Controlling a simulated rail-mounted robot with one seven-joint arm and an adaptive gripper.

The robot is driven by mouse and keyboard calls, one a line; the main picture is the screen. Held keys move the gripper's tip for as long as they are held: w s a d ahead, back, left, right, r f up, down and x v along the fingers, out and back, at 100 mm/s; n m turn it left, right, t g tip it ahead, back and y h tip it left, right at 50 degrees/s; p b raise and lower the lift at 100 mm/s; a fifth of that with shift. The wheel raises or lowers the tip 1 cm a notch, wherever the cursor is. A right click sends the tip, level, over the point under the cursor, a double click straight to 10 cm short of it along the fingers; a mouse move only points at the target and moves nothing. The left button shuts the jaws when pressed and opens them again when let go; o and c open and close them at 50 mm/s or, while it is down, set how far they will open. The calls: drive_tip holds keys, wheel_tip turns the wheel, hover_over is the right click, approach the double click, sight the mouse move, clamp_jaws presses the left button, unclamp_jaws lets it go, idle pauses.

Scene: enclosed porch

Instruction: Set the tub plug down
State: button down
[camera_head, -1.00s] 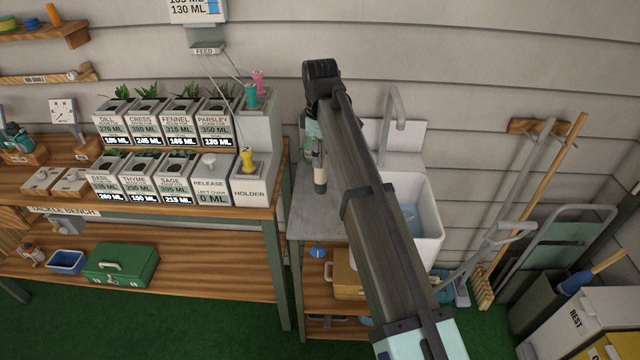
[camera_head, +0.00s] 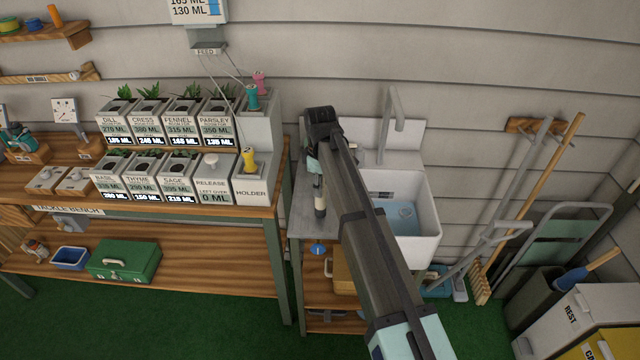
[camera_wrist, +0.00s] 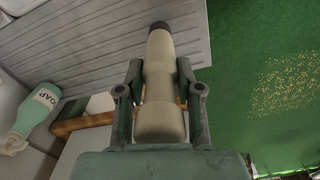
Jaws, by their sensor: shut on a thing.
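My gripper (camera_wrist: 158,85) is shut on a cream, round-bodied piece with a dark end, which looks like the tub plug (camera_wrist: 160,105). The drainboard also shows in the wrist view (camera_wrist: 90,60), behind the plug. My arm hides part of the tub and board.
A soap bottle (camera_wrist: 38,112) and a wooden piece (camera_wrist: 85,124) are left of my gripper in the wrist view. The bench (camera_head: 285,165) with planters stands left of the drainboard.

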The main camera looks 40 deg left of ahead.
drive_tip(key=c, duration=0.8)
unclamp_jaws()
drive_tip(key=shift+f, duration=0.1)
drive_tip(key=shift+o, duration=0.2)
wheel_tip(320, 180, up, 11)
drive_tip(key=b, duration=0.2)
drive_tip(key=shift+b, duration=0.4)
drive_tip(key=shift+r, duration=0.65)
